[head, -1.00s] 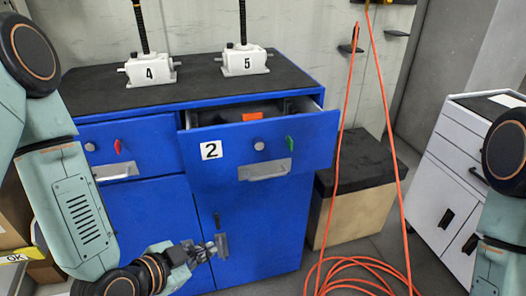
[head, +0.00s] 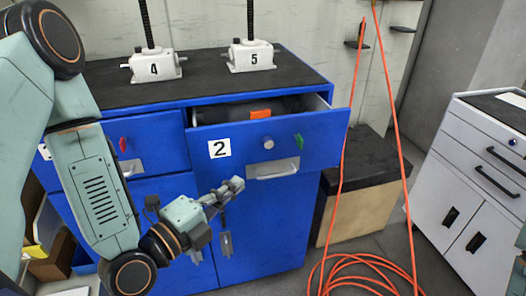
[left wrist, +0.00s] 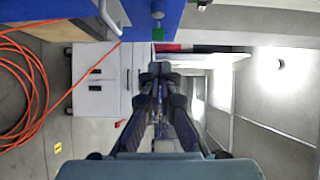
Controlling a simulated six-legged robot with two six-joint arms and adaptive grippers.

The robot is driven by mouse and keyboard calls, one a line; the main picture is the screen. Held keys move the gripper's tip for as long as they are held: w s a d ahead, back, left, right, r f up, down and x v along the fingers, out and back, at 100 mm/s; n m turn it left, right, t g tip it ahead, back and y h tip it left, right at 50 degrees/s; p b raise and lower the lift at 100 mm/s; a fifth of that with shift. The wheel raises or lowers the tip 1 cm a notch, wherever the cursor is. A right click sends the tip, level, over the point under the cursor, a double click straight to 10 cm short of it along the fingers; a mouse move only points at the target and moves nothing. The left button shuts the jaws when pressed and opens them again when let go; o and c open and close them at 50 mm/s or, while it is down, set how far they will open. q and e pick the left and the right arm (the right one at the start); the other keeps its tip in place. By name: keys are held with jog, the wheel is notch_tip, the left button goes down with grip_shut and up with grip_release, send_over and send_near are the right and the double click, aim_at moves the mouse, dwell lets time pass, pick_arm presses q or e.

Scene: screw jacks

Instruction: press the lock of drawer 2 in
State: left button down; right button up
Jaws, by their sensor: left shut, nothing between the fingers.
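Drawer 2 (head: 230,133) of the blue cabinet stands pulled out, with its white label "2" on the front. Its lock (head: 267,141) is a round silver knob on the front, with a green tab (head: 299,141) to its right. How far the lock sticks out is hard to tell. My left gripper (head: 237,185) is shut and empty, in front of the cabinet and below and left of the lock, apart from it. In the left wrist view the closed fingers (left wrist: 160,72) point toward the lock (left wrist: 158,14) and green tab (left wrist: 158,34) near the top. My right gripper is out of view.
A silver handle (head: 273,169) sticks out below the lock. The left drawer has a red tab (head: 123,145). Screw jacks 4 (head: 154,68) and 5 (head: 250,57) stand on the cabinet top. An orange hose (head: 345,262) lies coiled on the floor; a white cabinet (head: 470,165) stands at right.

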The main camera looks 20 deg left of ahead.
pick_arm(q)
jog(key=b, duration=0.6)
send_near(268, 142)
jog(key=shift+w+d, duration=1.3)
jog(key=shift+d, duration=1.15)
jog(key=w, duration=0.1)
jog(key=w+a, duration=0.1)
jog(key=w, duration=0.1)
jog(key=shift+w+a+f, duration=0.15)
jog(key=shift+a+f, duration=0.1)
jog(key=shift+f, duration=0.15)
